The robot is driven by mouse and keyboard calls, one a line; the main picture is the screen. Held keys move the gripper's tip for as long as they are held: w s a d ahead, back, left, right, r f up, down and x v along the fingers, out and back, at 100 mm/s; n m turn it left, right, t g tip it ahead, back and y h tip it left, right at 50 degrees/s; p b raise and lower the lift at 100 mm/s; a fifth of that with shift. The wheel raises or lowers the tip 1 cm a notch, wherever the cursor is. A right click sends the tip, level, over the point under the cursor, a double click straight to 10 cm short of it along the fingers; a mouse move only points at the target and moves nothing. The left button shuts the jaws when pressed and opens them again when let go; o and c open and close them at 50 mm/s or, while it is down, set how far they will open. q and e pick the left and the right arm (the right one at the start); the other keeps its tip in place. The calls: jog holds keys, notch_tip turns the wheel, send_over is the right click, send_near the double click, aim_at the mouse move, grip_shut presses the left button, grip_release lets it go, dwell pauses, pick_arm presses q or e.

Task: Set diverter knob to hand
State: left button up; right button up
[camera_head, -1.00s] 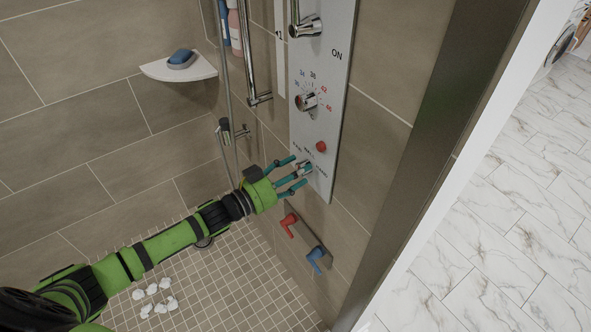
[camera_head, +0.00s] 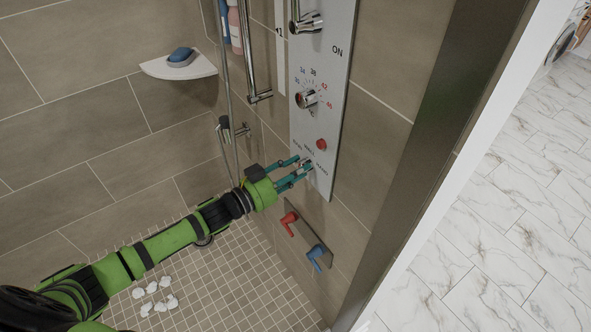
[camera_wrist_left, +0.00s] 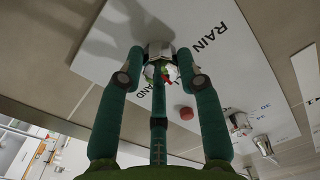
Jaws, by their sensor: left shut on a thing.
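The diverter knob (camera_wrist_left: 159,50) is a small shiny metal knob low on the white shower panel (camera_head: 322,60). In the left wrist view it sits between my fingertips, which partly cover it. RAIN is readable to its right, and letters of another label, ending in AND, show below it behind the fingers. Which label the knob points at I cannot tell. My left gripper (camera_head: 302,166) reaches the panel from the lower left; its teal fingers are closed around the knob, also in the left wrist view (camera_wrist_left: 160,68). My right gripper is out of view.
A red button (camera_head: 321,144) and a temperature knob (camera_head: 306,98) sit above the diverter knob. Below the panel are a red lever (camera_head: 288,222) and a blue lever (camera_head: 316,255). A corner shelf (camera_head: 190,68) holds a blue item. A dark door frame (camera_head: 425,150) stands at right.

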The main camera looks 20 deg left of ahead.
pick_arm(q)
jog(key=m+b, duration=0.3)
jog(key=m, duration=0.7)
jog(key=shift+m, duration=0.4)
dwell(0.4)
jog(key=o, duration=1.1)
jog(key=shift+o, duration=0.2)
jog(key=v, duration=1.2)
jog(key=shift+f, duration=0.25)
jog(key=shift+w+a, duration=0.1)
